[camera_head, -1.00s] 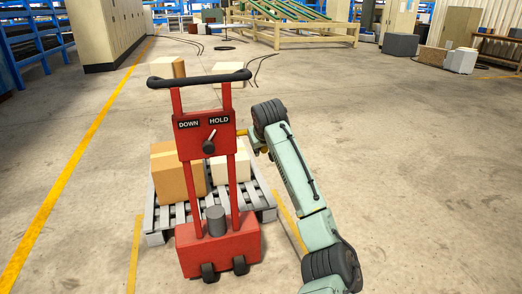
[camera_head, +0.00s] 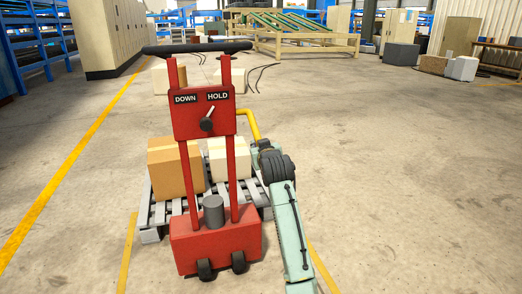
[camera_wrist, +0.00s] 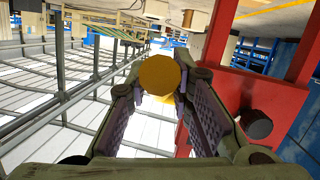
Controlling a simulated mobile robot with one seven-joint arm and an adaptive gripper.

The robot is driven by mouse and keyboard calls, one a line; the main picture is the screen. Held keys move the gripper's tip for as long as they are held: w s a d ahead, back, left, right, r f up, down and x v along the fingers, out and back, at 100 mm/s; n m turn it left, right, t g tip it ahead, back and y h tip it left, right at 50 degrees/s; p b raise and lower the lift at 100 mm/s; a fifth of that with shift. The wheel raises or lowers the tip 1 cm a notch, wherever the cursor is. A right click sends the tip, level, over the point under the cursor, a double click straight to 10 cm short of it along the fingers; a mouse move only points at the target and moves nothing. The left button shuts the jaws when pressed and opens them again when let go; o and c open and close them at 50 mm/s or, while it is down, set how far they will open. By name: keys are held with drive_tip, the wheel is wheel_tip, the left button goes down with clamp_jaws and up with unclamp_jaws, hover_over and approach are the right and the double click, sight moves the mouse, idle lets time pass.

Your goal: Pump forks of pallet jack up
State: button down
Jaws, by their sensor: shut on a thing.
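The red pallet jack (camera_head: 205,238) stands upright in the head view, with a black handlebar (camera_head: 196,47) and a DOWN/HOLD panel. Its selector lever (camera_head: 208,120) leans toward HOLD. A yellow pump handle (camera_head: 250,122) reaches out right of the panel and bends down to the end of my arm. In the wrist view my gripper (camera_wrist: 158,104) is shut on this yellow handle, whose round end (camera_wrist: 159,74) shows between the fingers. In the head view my fingers are largely hidden by my wrist. The forks are hidden under the pallet.
A grey pallet (camera_head: 158,214) behind the jack bears a brown box (camera_head: 167,172) and a white box (camera_head: 227,163). More boxes (camera_head: 165,79) stand beyond. Tall cabinets (camera_head: 108,40) are at the back left.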

drive_tip(key=shift+d, duration=0.1)
idle(0.3)
drive_tip(key=c, duration=1.4)
unclamp_jaws()
drive_tip(key=v, duration=1.2)
